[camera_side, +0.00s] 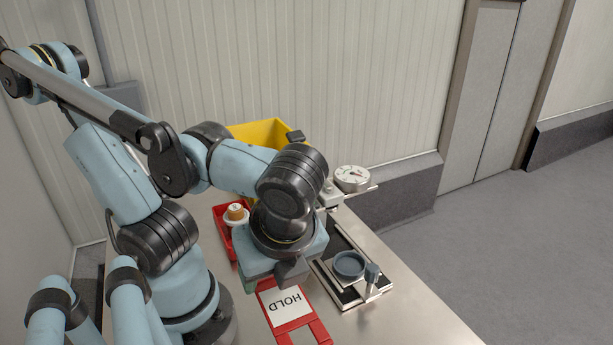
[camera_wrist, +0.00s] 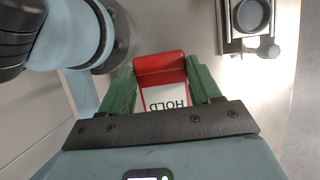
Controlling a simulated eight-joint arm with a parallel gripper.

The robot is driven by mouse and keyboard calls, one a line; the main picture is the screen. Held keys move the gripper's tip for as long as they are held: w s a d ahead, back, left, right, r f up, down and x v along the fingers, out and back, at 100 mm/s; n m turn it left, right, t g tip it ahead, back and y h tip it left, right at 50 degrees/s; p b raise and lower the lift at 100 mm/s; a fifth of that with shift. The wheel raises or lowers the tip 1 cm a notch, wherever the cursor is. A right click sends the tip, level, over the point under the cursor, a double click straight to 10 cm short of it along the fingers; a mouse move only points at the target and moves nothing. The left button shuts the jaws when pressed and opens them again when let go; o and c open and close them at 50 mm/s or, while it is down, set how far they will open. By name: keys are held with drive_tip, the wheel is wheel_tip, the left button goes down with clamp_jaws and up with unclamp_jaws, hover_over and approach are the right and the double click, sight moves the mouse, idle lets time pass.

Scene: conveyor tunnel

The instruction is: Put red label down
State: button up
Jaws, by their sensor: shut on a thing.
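The red label (camera_side: 288,303) is a flat red tag with a white face reading HOLD. In the side view it sticks out from under my gripper (camera_wrist: 160,70), over the near part of the steel table. In the wrist view the red label (camera_wrist: 160,66) lies between the two green fingers, its red end pointing away from the palm. My gripper is shut on it. The fingertips are mostly hidden in the side view, and I cannot tell whether the label touches the table.
A black-bedded fixture (camera_side: 341,290) with a round grey cup (camera_side: 349,264) stands just right of the label. A red tray (camera_side: 221,232) with an orange-topped item (camera_side: 236,212) is behind left. A yellow bin (camera_side: 262,130) stands at the back. Bare steel table (camera_side: 420,318) lies front right.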

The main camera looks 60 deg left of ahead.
wheel_tip(320, 180, up, 8)
drive_tip(key=w+a+r, duration=0.1)
drive_tip(key=w+a, duration=0.3)
drive_tip(key=w, duration=0.4)
drive_tip(key=w+a+r, duration=0.2)
drive_tip(key=w+a, duration=0.2)
drive_tip(key=w, duration=0.4)
drive_tip(key=w+a+f, duration=0.1)
drive_tip(key=w+a, duration=0.2)
drive_tip(key=a, duration=0.9)
drive_tip(key=w+a, duration=0.4)
drive_tip(key=a, duration=0.8)
drive_tip(key=s+a+f, duration=0.1)
drive_tip(key=s+a, duration=0.2)
drive_tip(key=a, duration=0.5)
drive_tip(key=s+a+f, duration=0.1)
drive_tip(key=s+a, duration=0.2)
drive_tip(key=a, duration=0.6)
drive_tip(key=f, duration=2)
drive_tip(key=shift+s+f, duration=0.2)
drive_tip(key=shift+f, duration=0.2)
drive_tip(key=shift+a+f, duration=0.1)
